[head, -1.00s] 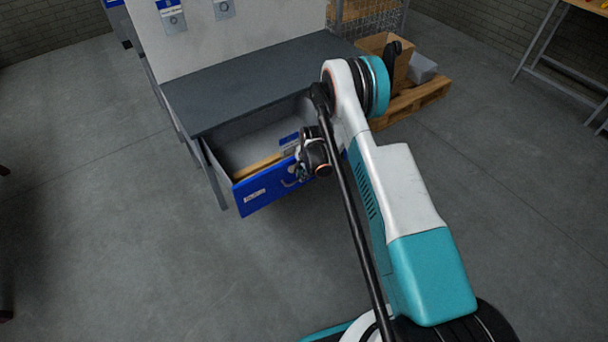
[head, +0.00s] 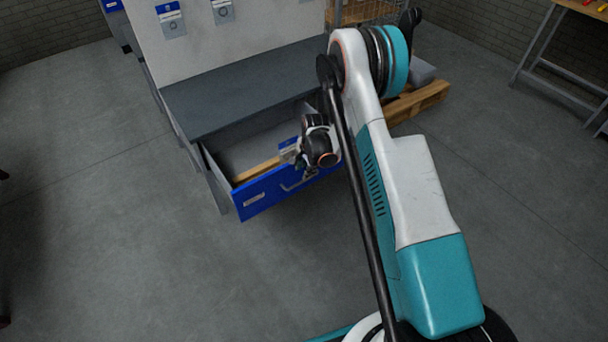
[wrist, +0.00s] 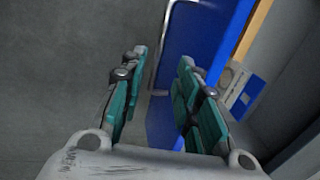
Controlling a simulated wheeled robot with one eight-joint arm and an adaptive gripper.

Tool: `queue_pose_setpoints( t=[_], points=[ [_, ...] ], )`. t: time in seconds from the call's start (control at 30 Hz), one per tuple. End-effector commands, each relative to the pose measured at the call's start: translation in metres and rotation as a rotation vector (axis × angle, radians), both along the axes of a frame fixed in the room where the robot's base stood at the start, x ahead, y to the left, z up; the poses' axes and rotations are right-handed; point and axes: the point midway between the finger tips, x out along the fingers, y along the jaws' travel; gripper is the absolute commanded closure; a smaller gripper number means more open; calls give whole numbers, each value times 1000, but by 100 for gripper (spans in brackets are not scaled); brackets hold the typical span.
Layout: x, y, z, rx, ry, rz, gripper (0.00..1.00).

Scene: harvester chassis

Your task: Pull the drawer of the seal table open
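The seal table (head: 240,85) has a dark grey top. Its drawer (head: 265,190) stands well out from under the top, with a blue front, a white label and a light inside. The drawer's metal handle (head: 298,183) is on the front; in the wrist view the handle (wrist: 163,50) runs between and beyond my fingers. My gripper (head: 290,154) is over the drawer front, a little above the handle. In the wrist view its teal-padded fingers (wrist: 158,78) are spread apart with nothing clasped between them. My arm hides the drawer's right end.
A wooden strip (head: 256,170) lies inside the drawer along its front. A pallet (head: 416,103) stands to the right, behind my arm. A workbench (head: 560,75) is at the far right. The grey floor left of and in front of the drawer is clear.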

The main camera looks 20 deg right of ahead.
Motion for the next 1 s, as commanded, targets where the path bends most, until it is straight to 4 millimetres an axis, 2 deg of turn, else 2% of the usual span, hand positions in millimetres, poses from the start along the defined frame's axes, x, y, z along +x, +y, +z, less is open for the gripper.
queue_pose_setpoints(
  t=[0.1, 0.3, 0.9, 1.0],
  points=[
    [-4, -1, 19, 0, 0, 0, 70],
    [-7, -3, 38, 0, 0, 0, 70],
    [-8, -3, 42, 0, 0, 0, 70],
    [-8, -3, 48, -2, -4, 7, 70]
  ],
)
